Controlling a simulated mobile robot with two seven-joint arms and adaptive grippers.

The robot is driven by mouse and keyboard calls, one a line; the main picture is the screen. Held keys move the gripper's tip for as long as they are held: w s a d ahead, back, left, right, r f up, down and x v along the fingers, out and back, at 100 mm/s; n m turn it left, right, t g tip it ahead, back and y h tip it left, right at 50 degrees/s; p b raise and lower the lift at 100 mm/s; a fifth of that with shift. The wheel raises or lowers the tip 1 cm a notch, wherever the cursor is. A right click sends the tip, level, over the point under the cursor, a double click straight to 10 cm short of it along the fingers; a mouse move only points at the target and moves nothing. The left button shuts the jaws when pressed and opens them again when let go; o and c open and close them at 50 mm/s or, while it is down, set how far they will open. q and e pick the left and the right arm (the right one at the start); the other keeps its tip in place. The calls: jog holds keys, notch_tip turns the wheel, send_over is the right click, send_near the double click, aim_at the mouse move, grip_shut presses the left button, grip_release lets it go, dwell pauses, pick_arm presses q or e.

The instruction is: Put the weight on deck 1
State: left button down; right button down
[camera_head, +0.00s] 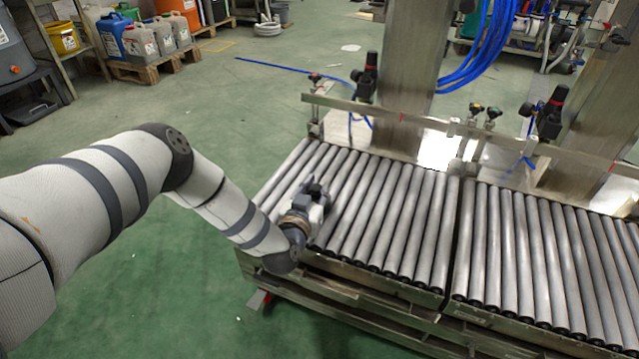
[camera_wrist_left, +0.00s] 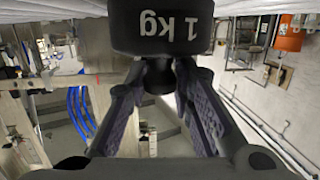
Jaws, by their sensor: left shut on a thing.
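A dark weight (camera_wrist_left: 162,25) marked "1 kg" shows upside down at the top of the left wrist view. My left gripper (camera_wrist_left: 160,78) is shut on the narrow knob of the weight. In the head view my left gripper (camera_head: 315,190) is over the left roller deck (camera_head: 400,215), near its left end. I cannot make out the weight clearly there, nor whether it touches the rollers. A second roller deck (camera_head: 540,260) stands to the right, past a narrow gap. I cannot read which deck is number 1. My right gripper is not in view.
A metal rail (camera_head: 420,122) with valves and steel posts (camera_head: 408,70) runs behind the decks. Blue hoses (camera_head: 480,50) hang at the back. Canisters on a pallet (camera_head: 150,68) stand far left. The rollers right of my gripper are clear.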

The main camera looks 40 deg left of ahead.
pick_arm(q)
jog(key=shift+w+r, duration=0.1)
jog(key=shift+r, duration=0.15)
jog(key=shift+f, duration=0.2)
jog(key=c, duration=1.5)
grip_release()
jog(key=shift+o, duration=0.5)
jog(key=shift+r, duration=0.15)
jog(key=shift+p+v, duration=2.15)
jog(key=shift+v, duration=3.9)
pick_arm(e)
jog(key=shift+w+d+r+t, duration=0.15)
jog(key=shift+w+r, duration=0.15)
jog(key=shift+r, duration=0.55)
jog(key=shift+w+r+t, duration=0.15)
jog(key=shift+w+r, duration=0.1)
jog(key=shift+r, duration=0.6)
pick_arm(q)
jog(key=shift+a, duration=0.1)
